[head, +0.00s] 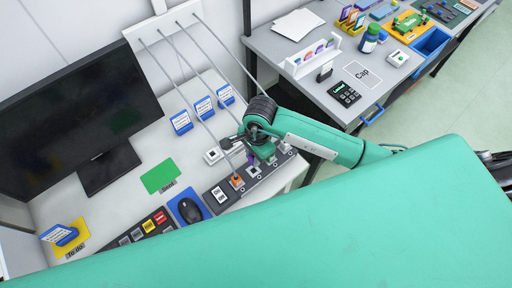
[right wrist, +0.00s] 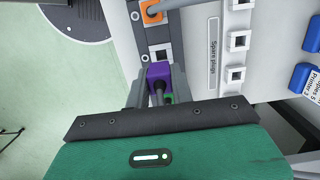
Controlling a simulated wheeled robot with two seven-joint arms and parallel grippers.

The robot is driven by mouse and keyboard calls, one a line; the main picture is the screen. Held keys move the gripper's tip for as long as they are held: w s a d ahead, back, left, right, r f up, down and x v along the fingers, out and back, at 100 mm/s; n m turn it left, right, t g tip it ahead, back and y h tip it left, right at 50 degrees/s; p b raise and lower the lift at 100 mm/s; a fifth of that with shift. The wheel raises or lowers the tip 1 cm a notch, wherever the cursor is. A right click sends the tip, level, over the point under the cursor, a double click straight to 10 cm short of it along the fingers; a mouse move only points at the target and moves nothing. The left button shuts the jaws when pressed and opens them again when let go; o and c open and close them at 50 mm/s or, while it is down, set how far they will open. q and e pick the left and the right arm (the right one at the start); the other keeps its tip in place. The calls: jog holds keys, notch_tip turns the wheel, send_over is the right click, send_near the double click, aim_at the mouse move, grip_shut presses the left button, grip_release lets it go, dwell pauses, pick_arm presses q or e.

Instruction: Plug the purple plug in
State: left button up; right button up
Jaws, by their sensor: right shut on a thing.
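The purple plug (right wrist: 160,73) sits between the two fingers of my right gripper (right wrist: 157,90), which is shut on it. In the right wrist view the plug's front end is close to a square socket (right wrist: 161,51) on the grey socket strip (right wrist: 160,34); I cannot tell whether it touches. In the head view my right gripper (head: 257,160) is over the strip at the desk's right part and mostly hides the plug. An orange plug (right wrist: 152,12) sits in the neighbouring socket; it also shows in the head view (head: 237,182). My left gripper is not in view.
A white panel labelled "Spare plugs" (right wrist: 213,48) with several sockets lies beside the strip. Several cables hang from a wall rail (head: 160,25). A second table is behind right.

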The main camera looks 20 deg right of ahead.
notch_tip(320, 180, down, 4)
jog(key=shift+f+b, duration=0.1)
jog(key=shift+b, duration=0.95)
jog(key=shift+f+b, duration=0.25)
jog(key=shift+b, duration=0.1)
jog(key=shift+f, duration=0.15)
jog(key=shift+b, duration=0.6)
jog(key=shift+f+b, duration=0.85)
jog(key=shift+b, duration=0.55)
dwell(1.4)
dwell(0.3)
jog(key=o, duration=1.4)
jog(key=shift+r, duration=0.15)
